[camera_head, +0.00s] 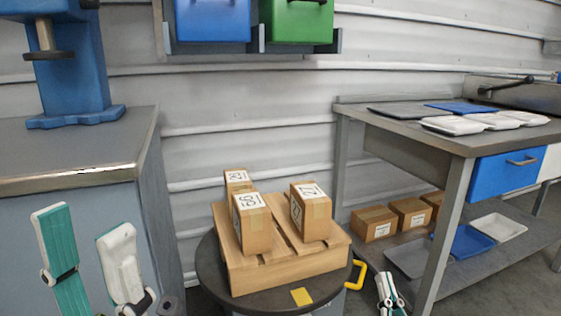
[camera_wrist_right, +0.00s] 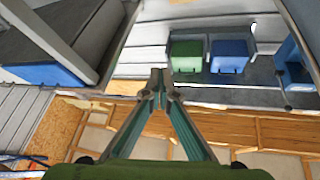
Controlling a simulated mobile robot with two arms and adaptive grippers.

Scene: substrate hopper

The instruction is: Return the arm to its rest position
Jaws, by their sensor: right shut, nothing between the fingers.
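My right gripper (camera_head: 388,279) shows at the bottom edge of the head view, right of the round table, with its narrow green and white fingers together. In the right wrist view its fingertips (camera_wrist_right: 160,76) meet, and nothing is between them. The rest of that arm is outside the head view. My left gripper (camera_head: 83,220) is at the lower left of the head view, in front of the grey cabinet. Its two fingers stand well apart with nothing between them.
A round dark table (camera_head: 208,271) carries a wooden pallet (camera_head: 270,273) with three numbered boxes. A yellow handle (camera_head: 357,274) is close to my right gripper. A workbench (camera_head: 455,140) with trays stands right, a grey cabinet (camera_head: 75,165) with a blue machine (camera_head: 75,80) left.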

